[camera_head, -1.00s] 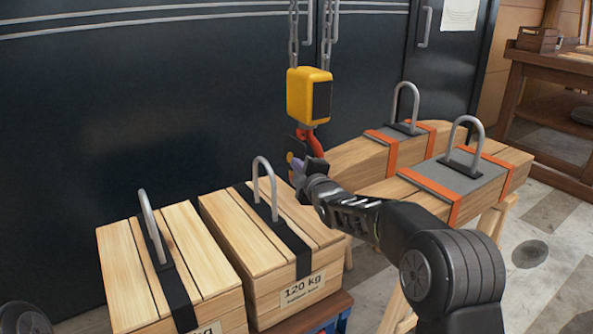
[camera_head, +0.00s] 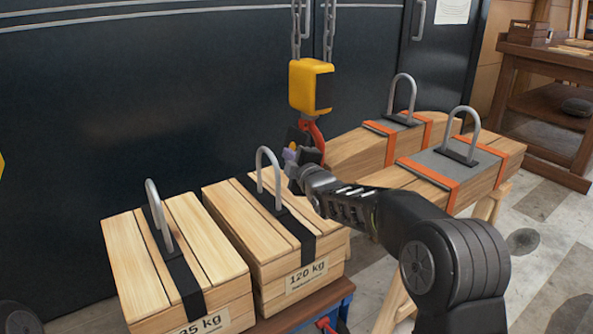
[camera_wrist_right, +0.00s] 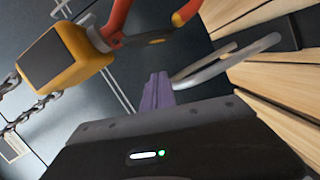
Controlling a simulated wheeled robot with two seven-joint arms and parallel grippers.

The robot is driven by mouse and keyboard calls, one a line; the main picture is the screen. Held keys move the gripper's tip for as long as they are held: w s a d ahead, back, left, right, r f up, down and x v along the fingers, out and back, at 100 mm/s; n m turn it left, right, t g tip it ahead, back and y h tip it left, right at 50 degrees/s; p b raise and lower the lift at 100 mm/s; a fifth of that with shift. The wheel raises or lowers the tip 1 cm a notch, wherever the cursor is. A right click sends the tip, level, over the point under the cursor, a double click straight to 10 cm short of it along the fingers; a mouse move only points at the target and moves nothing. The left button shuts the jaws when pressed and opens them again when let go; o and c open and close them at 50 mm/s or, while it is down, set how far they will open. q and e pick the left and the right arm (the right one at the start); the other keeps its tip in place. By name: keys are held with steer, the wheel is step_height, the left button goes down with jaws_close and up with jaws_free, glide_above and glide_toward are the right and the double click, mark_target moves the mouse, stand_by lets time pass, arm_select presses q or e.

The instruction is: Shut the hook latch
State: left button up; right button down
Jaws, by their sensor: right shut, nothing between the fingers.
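A yellow hoist block (camera_head: 311,87) hangs on chains, with a red hook (camera_head: 317,132) below it. In the right wrist view the block (camera_wrist_right: 62,58) and the red hook (camera_wrist_right: 117,20) are close, and a dark latch piece (camera_wrist_right: 150,40) reaches from the shank toward the hook's tip. I cannot tell whether it meets the tip. My right gripper (camera_head: 294,154) is at the hook's lower left and partly covers it. Its purple fingers (camera_wrist_right: 157,90) are shut and empty, apparently just short of the latch. My left gripper is not in view.
Two wooden crates (camera_head: 180,262) (camera_head: 275,235) with metal loops stand below and left. Long timber loads (camera_head: 435,185) with orange straps and loops lie to the right. A loop (camera_wrist_right: 225,60) shows beside my fingers in the wrist view. A dark wall (camera_head: 130,110) stands behind.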

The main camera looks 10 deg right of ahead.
steer(key=s+d, duration=0.1)
steer(key=s, duration=0.7)
steer(key=shift+d+r+p, duration=0.2)
steer(key=shift+d+p, duration=0.2)
steer(key=shift+p, duration=0.05)
steer(key=shift+s, duration=0.1)
